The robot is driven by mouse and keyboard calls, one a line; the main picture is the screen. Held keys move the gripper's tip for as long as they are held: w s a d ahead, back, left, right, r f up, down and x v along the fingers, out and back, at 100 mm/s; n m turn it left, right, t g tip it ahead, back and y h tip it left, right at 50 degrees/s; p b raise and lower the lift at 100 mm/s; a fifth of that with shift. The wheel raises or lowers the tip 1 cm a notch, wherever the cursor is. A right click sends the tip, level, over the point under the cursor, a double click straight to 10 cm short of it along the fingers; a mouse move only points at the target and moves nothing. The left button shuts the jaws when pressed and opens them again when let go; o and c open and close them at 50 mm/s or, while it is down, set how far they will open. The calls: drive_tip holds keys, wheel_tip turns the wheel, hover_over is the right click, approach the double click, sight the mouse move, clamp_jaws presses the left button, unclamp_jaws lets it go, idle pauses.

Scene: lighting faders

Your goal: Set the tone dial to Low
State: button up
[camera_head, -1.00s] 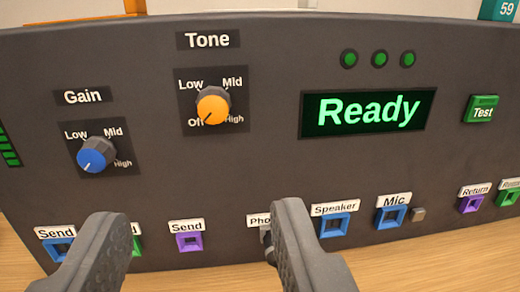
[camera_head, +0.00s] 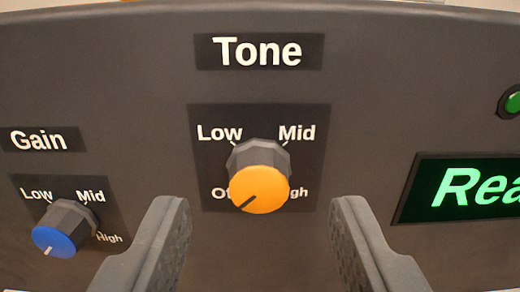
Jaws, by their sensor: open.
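The tone dial (camera_head: 260,180) is an orange-faced knob with a dark grey body on a black plate (camera_head: 315,150). Its plate reads Low (camera_head: 219,133) at upper left, Mid (camera_head: 297,132) at upper right, Off at lower left and High at lower right, the last two partly hidden by the knob. The dark pointer line on the orange face points to lower left, toward Off. My gripper (camera_head: 258,218) is open and empty. Its two grey fingers stand to the left and right below the dial, apart from it in the picture.
A blue gain dial (camera_head: 58,232) sits at lower left, close to my left finger in the picture. A green-lettered display (camera_head: 465,190) and a green light (camera_head: 511,102) are at the right edge. The dark panel between is clear.

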sight(259, 179)
drive_tip(key=shift+w+a, duration=0.1)
drive_tip(key=shift+w, duration=1.2)
drive_tip(key=c, duration=1)
